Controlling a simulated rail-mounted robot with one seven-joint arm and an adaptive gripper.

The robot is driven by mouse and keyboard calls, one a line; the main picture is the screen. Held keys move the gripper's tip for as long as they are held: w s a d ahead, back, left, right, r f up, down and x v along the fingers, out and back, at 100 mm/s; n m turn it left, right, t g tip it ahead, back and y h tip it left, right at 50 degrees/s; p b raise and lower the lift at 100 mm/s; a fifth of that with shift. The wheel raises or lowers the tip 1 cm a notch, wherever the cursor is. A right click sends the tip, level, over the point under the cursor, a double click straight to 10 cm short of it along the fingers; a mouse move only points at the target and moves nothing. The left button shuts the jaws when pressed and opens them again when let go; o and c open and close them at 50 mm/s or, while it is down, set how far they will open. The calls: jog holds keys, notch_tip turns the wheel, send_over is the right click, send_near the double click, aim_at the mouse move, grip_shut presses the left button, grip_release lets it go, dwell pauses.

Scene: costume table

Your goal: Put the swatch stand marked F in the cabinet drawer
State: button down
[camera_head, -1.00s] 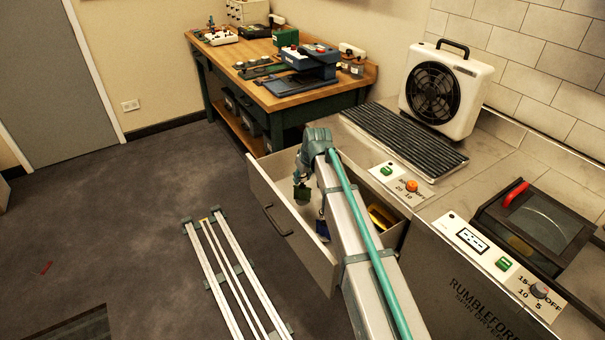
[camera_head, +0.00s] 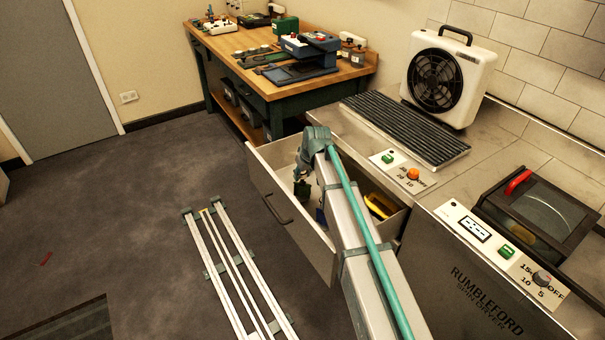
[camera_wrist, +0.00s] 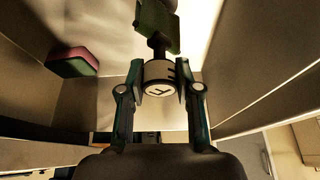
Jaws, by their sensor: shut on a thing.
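The swatch stand (camera_wrist: 157,30) has a green block on a dark stem and a pale round end with a letter that looks like F. My gripper (camera_wrist: 160,82) is shut on that round end, one finger on each side. In the head view the stand (camera_head: 302,191) hangs from my gripper (camera_head: 304,174) inside the outline of the open cabinet drawer (camera_head: 290,222). The drawer's walls rise on both sides in the wrist view. I cannot tell whether the stand touches the drawer floor.
In the drawer are a yellow item (camera_head: 381,205) at the right and a red-and-green block (camera_wrist: 72,62). My arm hides part of the drawer. A fan (camera_head: 447,75) and a black ribbed mat (camera_head: 405,130) are on the counter. Metal rails (camera_head: 235,270) lie on the floor.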

jog(key=shift+f, duration=0.5)
dwell(0.3)
jog(key=shift+c, duration=1.6)
grip_release()
jog(key=shift+r, duration=0.15)
jog(key=shift+r+p, duration=1.7)
jog(key=shift+r, duration=1.7)
